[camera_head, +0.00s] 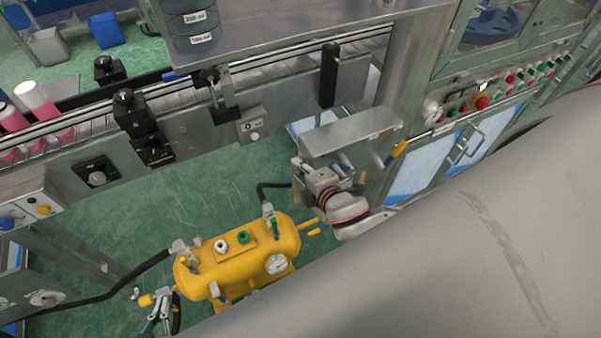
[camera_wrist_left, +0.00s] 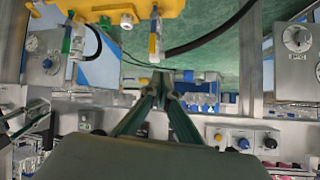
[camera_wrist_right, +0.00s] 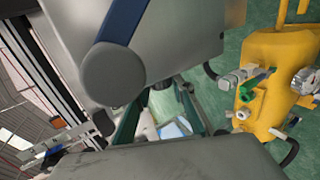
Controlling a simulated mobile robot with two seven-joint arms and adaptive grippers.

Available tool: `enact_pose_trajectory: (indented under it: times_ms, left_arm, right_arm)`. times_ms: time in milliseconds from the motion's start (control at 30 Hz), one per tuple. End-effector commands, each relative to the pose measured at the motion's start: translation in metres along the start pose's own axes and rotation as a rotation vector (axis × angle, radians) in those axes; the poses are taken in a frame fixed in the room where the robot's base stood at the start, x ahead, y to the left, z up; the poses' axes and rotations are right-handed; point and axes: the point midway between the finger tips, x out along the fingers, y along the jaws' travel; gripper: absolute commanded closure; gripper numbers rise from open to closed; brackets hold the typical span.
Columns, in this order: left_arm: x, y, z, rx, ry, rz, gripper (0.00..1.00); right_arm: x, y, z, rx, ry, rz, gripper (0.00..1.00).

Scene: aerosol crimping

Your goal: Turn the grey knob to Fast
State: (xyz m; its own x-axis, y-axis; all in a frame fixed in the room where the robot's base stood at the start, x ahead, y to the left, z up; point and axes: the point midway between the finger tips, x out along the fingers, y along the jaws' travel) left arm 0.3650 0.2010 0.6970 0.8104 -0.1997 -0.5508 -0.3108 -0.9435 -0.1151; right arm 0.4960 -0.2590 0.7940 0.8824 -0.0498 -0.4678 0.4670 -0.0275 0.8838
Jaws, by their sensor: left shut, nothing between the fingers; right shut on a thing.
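A metal box (camera_head: 350,135) stands at the middle of the head view. My right gripper (camera_wrist_right: 160,92) is at the box's edge in the right wrist view, its fingers around a small dark grey part (camera_wrist_right: 162,85), which looks like the grey knob. Its dial and any Fast mark are hidden. In the head view the right wrist (camera_head: 345,208) is beside the box, and its fingertips are hard to make out. My left gripper (camera_head: 160,314) is low at the left, beside the yellow tank (camera_head: 235,256), shut and empty. The left wrist view shows its fingertips (camera_wrist_left: 160,72) together.
A conveyor machine with black knobs (camera_head: 124,97) runs along the back. Another knob (camera_head: 97,178) sits on a black plate at the left. A button panel (camera_head: 485,102) is at the right. Black hoses (camera_head: 110,283) run to the tank. Green floor lies open between tank and conveyor.

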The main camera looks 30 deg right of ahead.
Motion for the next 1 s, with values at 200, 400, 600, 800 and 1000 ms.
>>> enact_pose_trajectory:
  times_ms: [200,400,600,800,1000]
  left_arm:
    - [0.021,0.005,0.029,0.003,0.004,0.004,1.00]
    - [0.036,0.015,0.081,-0.005,-0.045,0.012,1.00]
    - [0.047,0.020,0.126,0.018,-0.093,0.012,1.00]
    - [0.060,0.009,0.137,0.047,-0.090,-0.010,1.00]
    - [0.071,0.010,0.120,0.059,-0.046,-0.002,1.00]
  right_arm:
    - [0.003,-0.015,-0.001,0.003,0.002,0.123,0.98]
    - [0.004,-0.019,-0.001,0.001,0.002,0.227,0.98]
    - [0.006,-0.024,0.000,0.000,0.000,0.325,0.98]
    - [0.007,-0.026,-0.001,0.000,0.000,0.416,0.98]
    - [0.008,-0.026,0.000,-0.001,0.000,0.494,0.98]
